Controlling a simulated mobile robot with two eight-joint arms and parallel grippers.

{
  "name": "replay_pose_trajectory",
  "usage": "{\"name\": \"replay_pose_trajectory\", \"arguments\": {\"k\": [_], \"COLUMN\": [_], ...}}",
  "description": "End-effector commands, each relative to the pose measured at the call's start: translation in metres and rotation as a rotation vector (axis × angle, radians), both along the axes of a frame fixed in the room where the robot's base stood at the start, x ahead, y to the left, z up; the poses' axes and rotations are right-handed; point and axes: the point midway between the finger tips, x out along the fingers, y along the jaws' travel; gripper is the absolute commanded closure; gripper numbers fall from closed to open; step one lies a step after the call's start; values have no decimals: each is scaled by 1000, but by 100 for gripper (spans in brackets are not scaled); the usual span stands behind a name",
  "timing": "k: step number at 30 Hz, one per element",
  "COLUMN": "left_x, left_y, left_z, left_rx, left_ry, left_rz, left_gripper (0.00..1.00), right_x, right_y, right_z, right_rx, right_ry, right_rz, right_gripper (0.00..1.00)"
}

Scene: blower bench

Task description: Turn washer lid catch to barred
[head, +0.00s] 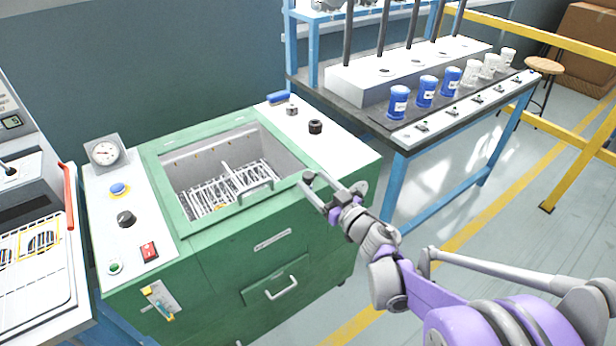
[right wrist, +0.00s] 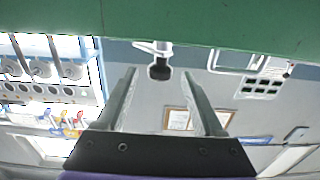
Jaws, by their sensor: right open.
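The green washer (head: 225,255) stands at the centre left, its top opening showing a wire basket (head: 225,185). On its white right-hand top strip sit a black knob (head: 315,127), a small grey knob (head: 292,110) and a blue bar (head: 278,97). A small plate with a yellow-and-blue lever (head: 160,301) is on the front at lower left. Which part is the lid catch, I cannot tell. My right gripper (head: 308,182) is open and empty by the washer's front right top edge. In the right wrist view a black knob (right wrist: 160,70) shows beyond the spread fingers. My left gripper is out of view.
A gauge (head: 104,152), a blue button (head: 119,189), a black dial (head: 126,218) and a red switch (head: 149,251) sit on the washer's left strip. A blue-legged bench (head: 395,190) with several jars stands behind at right.

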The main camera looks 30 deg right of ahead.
Motion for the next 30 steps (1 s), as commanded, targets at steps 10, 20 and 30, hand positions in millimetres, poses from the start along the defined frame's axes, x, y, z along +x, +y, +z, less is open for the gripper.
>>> {"name": "replay_pose_trajectory", "arguments": {"k": [10,20,30], "left_x": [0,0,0], "left_y": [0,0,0], "left_z": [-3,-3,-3], "left_rx": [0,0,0], "left_ry": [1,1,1], "left_rz": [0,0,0], "left_gripper": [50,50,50], "right_x": [33,33,33], "right_y": [3,3,3], "right_z": [0,0,0], "right_rx": [-1,-2,-2], "right_ry": [0,1,1], "right_rz": [0,-1,-1], "right_gripper": [30,45,100]}}
